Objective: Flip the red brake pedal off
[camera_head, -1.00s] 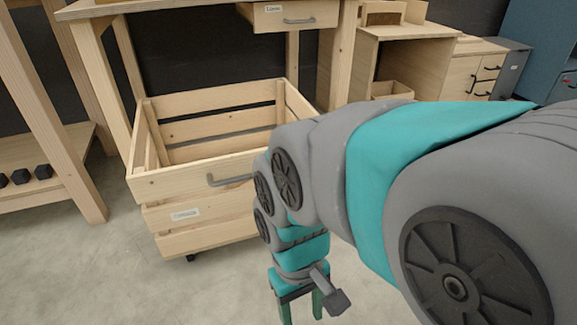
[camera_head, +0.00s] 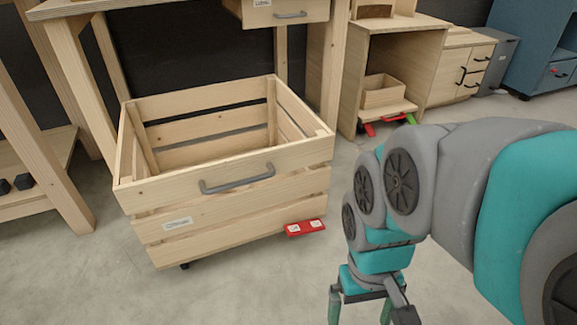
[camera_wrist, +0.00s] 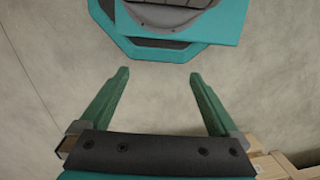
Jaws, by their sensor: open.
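A red brake pedal (camera_head: 305,228) with small white marks sticks out at the lower right front of the slatted wooden crate (camera_head: 230,232) in the head view. The crate is open-topped, with a grey handle (camera_head: 237,178) on its front. My gripper (camera_head: 360,312) hangs low to the right of the pedal, pointing down and apart from it. In the wrist view my gripper (camera_wrist: 159,75) has its green fingers spread with nothing between them. The pedal does not show in the wrist view.
The crate stands partly under a wooden table (camera_head: 85,8). Behind is a wooden cabinet (camera_head: 427,50) with another red pedal (camera_head: 369,129) and a green one (camera_head: 411,119) low at its front. A blue cabinet (camera_head: 520,45) stands at far right. Concrete floor is clear before the crate.

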